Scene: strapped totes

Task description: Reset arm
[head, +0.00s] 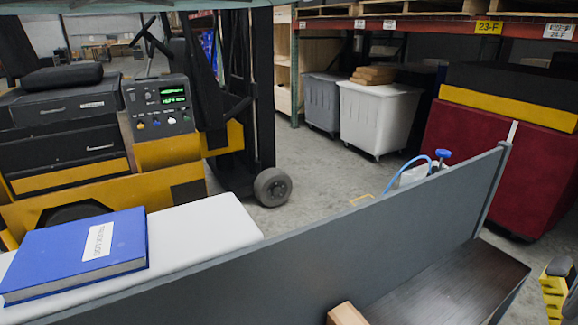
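Neither my gripper nor my arm shows in the head view, so I cannot see its pose or whether it holds anything. The task names no other object. No strapped tote can be made out in this view.
A dark grey panel (330,240) crosses the foreground beside a dark wooden surface (440,285). A blue book (75,255) lies on a white surface (205,225). A yellow-black forklift (165,150) stands left. Bins (378,118) and a red block (480,160) stand beyond. Grey floor (320,175) is open between.

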